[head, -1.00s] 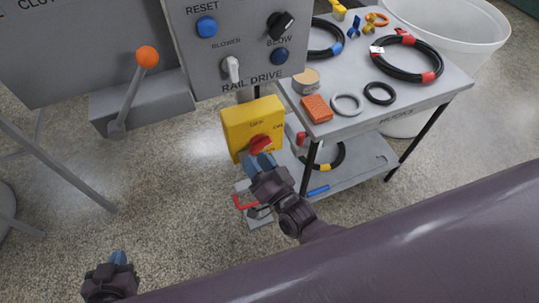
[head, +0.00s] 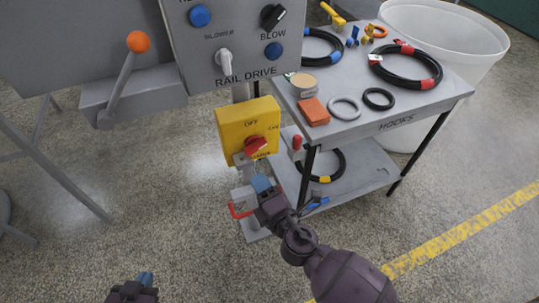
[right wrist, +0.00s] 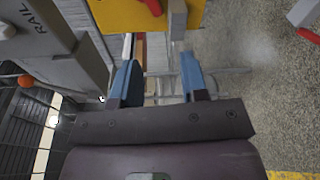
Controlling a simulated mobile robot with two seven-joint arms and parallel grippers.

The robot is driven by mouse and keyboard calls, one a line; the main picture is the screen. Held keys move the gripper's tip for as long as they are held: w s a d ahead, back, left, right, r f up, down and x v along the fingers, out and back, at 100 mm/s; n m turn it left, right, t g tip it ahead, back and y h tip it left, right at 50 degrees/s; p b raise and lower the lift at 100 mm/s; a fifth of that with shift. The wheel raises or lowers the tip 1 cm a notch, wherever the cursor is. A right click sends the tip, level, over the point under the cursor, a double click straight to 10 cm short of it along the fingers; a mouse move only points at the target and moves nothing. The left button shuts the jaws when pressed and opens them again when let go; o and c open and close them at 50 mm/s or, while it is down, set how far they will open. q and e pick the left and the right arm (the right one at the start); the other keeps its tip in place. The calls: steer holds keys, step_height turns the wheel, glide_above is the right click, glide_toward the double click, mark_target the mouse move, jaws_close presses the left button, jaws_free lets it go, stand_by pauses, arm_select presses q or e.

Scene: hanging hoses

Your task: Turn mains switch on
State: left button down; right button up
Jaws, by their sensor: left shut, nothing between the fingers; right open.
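The mains switch is a yellow box (head: 236,130) with a red rotary knob (head: 256,146), below the grey panel. OFF is printed above the knob; the other labels are too small to read surely, and I cannot tell which one the knob points to. My right gripper (head: 262,184) is open and empty, just below the box and apart from the knob. In the right wrist view its two blue fingers (right wrist: 159,78) are spread, with the yellow box (right wrist: 115,14) and part of the red knob (right wrist: 153,5) beyond them. My left gripper (head: 146,279) is shut and empty at the bottom left.
The grey panel (head: 235,45) has blue buttons and a black selector. An orange-knobbed lever (head: 138,42) stands left. A cart (head: 345,122) with hoses, rings and an orange block is close on the right. A red-and-grey padlock-like piece (head: 240,211) lies below the box.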

mark_target(256, 151)
steer(key=w, duration=0.3)
steer(key=w+n+t+h, duration=0.1)
steer(key=w, duration=0.3)
steer(key=w+a+r+n, duration=0.1)
steer(key=w, duration=0.2)
steer(key=shift+w+a+h, duration=0.1)
steer(key=shift+w+h, duration=0.25)
steer(key=shift+h, duration=0.05)
steer(key=shift+c, duration=0.3)
